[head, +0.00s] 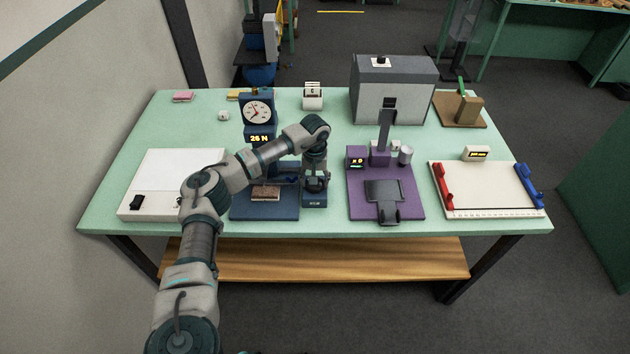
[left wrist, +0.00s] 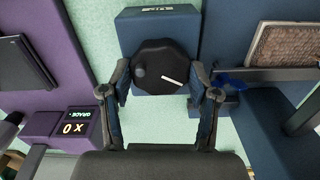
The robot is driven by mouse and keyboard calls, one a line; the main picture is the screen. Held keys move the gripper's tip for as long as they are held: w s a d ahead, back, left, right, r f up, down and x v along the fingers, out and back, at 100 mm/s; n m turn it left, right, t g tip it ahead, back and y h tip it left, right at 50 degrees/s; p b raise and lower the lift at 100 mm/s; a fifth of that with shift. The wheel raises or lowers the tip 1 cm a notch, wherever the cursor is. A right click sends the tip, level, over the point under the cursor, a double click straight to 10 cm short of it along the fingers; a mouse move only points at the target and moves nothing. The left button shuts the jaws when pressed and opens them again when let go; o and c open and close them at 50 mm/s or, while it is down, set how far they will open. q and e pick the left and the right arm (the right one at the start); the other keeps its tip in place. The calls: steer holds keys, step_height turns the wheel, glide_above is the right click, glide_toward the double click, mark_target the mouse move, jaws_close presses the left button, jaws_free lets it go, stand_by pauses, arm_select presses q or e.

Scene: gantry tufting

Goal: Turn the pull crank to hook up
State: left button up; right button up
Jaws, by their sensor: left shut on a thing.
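The pull crank (left wrist: 165,66) shows in the left wrist view as a black round knob with a white pointer line and a small round bump. It sits on a dark blue block (left wrist: 158,22), whose front also shows in the head view (head: 314,201). My left gripper (left wrist: 167,82) points down over it, one finger on each side, shut on the knob. In the head view the left gripper (head: 315,186) covers the knob. The hook is not clearly visible. My right gripper is not in view.
Left of the crank stands a blue rig with a dial (head: 257,112), a "26 N" display (head: 260,138) and a brown tufted sample (head: 266,193). A purple stand (head: 410,204) is close on the right. A white panel (head: 160,182) lies left. The green table's (head: 330,230) front strip is clear.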

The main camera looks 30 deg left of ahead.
arm_select(q)
steer(key=shift+w+a+r, duration=0.1)
steer(key=shift+w+r, duration=0.05)
steer(key=shift+r, duration=0.1)
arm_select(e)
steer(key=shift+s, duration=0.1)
arm_select(q)
steer(key=o, duration=1.1)
steer(key=shift+o, duration=0.3)
steer(key=shift+f, duration=0.25)
step_height(320, 180, up, 12)
steer(key=shift+a+f, duration=0.1)
